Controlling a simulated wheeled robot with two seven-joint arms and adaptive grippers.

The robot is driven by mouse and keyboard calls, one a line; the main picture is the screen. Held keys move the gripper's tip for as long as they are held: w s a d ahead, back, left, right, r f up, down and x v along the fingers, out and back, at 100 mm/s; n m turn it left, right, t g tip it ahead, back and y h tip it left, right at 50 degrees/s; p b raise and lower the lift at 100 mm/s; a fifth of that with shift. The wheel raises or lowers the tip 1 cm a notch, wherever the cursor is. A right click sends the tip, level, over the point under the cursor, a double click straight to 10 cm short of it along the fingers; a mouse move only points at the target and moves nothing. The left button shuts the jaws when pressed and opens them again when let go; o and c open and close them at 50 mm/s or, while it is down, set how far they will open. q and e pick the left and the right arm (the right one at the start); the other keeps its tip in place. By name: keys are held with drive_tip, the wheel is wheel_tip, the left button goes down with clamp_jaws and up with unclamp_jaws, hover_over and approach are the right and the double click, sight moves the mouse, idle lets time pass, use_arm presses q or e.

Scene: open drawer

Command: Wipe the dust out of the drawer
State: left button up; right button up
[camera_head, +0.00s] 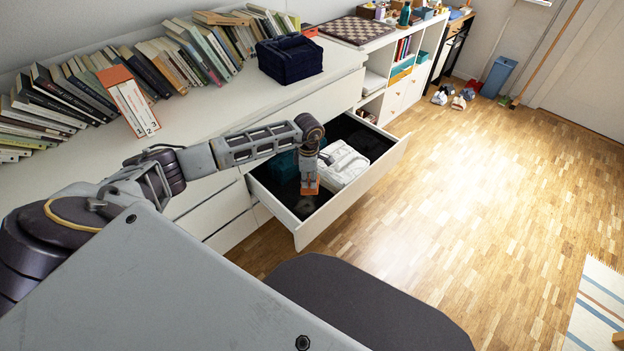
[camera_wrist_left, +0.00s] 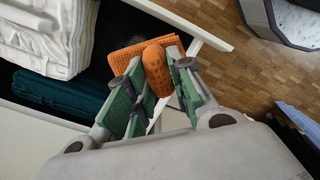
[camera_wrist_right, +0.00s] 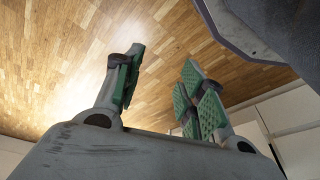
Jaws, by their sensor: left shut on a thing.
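The white drawer (camera_head: 352,194) is pulled out of the cabinet. My left gripper (camera_head: 309,182) reaches down into its near left part and is shut on an orange wiper (camera_head: 310,188). In the left wrist view the wiper (camera_wrist_left: 157,60) shows a knobby grip between the fingers and a flat ribbed orange part beyond. A faint greyish patch of dust (camera_wrist_left: 68,94) shows on the dark drawer floor beside it. Whether the wiper touches the floor I cannot tell. My right gripper (camera_wrist_right: 163,58) is open and empty over the wooden floor, seen only in the right wrist view.
In the drawer lie white folded clothes (camera_head: 343,166), a teal cloth (camera_head: 284,165) and dark clothes (camera_head: 369,143). On the cabinet top stand books (camera_head: 132,103) and a dark blue box (camera_head: 290,60). The wooden floor (camera_head: 460,190) in front of the drawer is clear.

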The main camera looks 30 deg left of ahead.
use_arm(q)
drive_tip(key=a+f+n+b, duration=0.2)
drive_tip(key=f+n+b, duration=0.2)
drive_tip(key=f, duration=0.4)
drive_tip(key=a+f+n+b, duration=0.3)
drive_tip(key=f+n+b, duration=0.2)
drive_tip(key=f, duration=0.3)
drive_tip(key=shift+w+a+f+b, duration=0.3)
drive_tip(key=shift+w+b, duration=0.15)
drive_tip(key=shift+b, duration=0.35)
use_arm(e)
drive_tip(key=w+a+r+t+y, duration=0.1)
drive_tip(key=a+r, duration=0.2)
drive_tip(key=r, duration=0.3)
drive_tip(key=shift+w+r+t+y, duration=0.15)
drive_tip(key=shift+w+t+y, duration=0.15)
drive_tip(key=shift+t, duration=0.1)
use_arm(q)
drive_tip(key=shift+r, duration=0.1)
